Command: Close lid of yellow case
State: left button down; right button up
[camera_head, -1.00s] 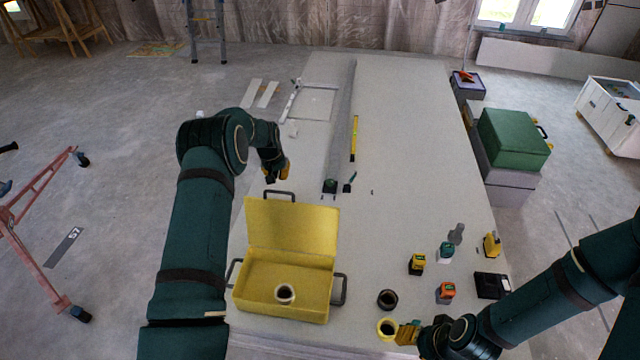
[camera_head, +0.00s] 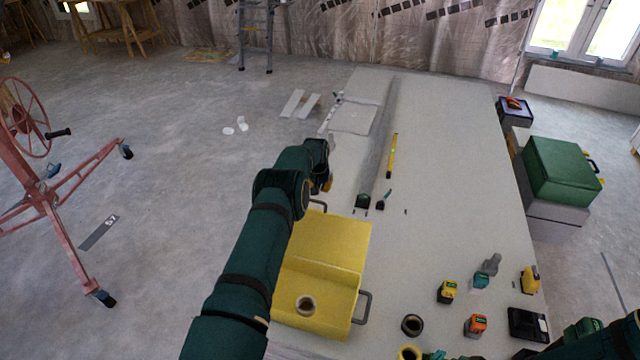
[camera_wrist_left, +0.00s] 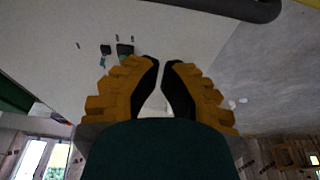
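The yellow case (camera_head: 335,325) stands on the large pale surface, its lid (camera_head: 335,240) raised at the back. A dark handle (camera_head: 318,204) shows at the lid's top edge. A pale tape roll (camera_head: 306,306) shows in the case's lower part. My left arm hides the case's left side. My left gripper (camera_head: 325,183) is behind the lid's top edge, close to the handle; contact cannot be told. In the left wrist view its fingertips (camera_wrist_left: 159,62) are almost together with nothing between them. My right arm shows at the bottom right; its fingers are out of view.
A yellow level (camera_head: 392,155) lies farther back. A green case (camera_head: 562,170) stands beyond the right edge. The middle of the surface is clear.

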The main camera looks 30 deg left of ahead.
pick_arm(q)
jog(key=shift+s+d, duration=0.25)
jog(key=shift+s, duration=0.7)
jog(key=shift+s+d, duration=0.2)
jog(key=shift+s, duration=0.75)
jog(key=shift+f, duration=0.1)
